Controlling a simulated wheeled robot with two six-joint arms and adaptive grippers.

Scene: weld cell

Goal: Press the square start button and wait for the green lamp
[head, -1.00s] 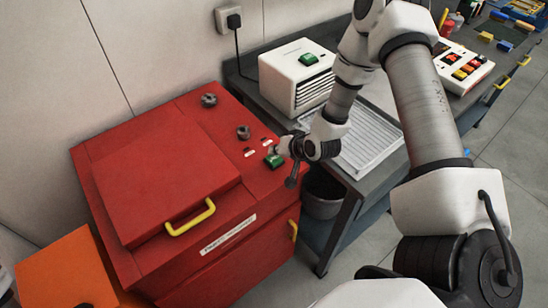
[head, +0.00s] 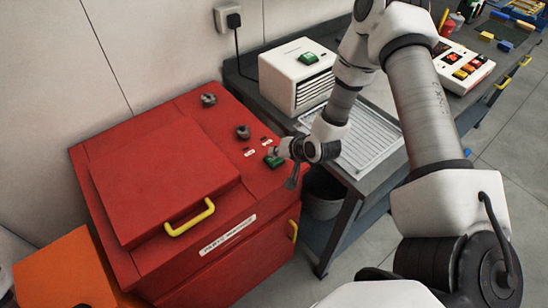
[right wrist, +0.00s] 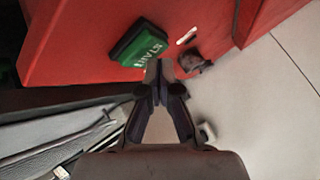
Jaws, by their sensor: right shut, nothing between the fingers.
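The square green start button (head: 273,161) is on the top of the red cabinet, near its right edge. In the right wrist view the button (right wrist: 140,42) is large and reads START. My right gripper (head: 279,151) is at the button's upper right edge in the head view. In the right wrist view my right gripper (right wrist: 160,68) is shut and empty, with its tips just below and right of the button. I cannot tell whether they touch it. Small indicators with white labels sit behind the button; I cannot tell whether any is lit. My left gripper is not in view.
The red cabinet (head: 110,259) has a yellow-handled lid and two dark knobs. A white vented box (head: 284,84) with a green switch stands on the dark bench beside a slatted tray (head: 366,148). A bin (head: 321,198) is under the bench. An orange panel (head: 66,273) is at lower left.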

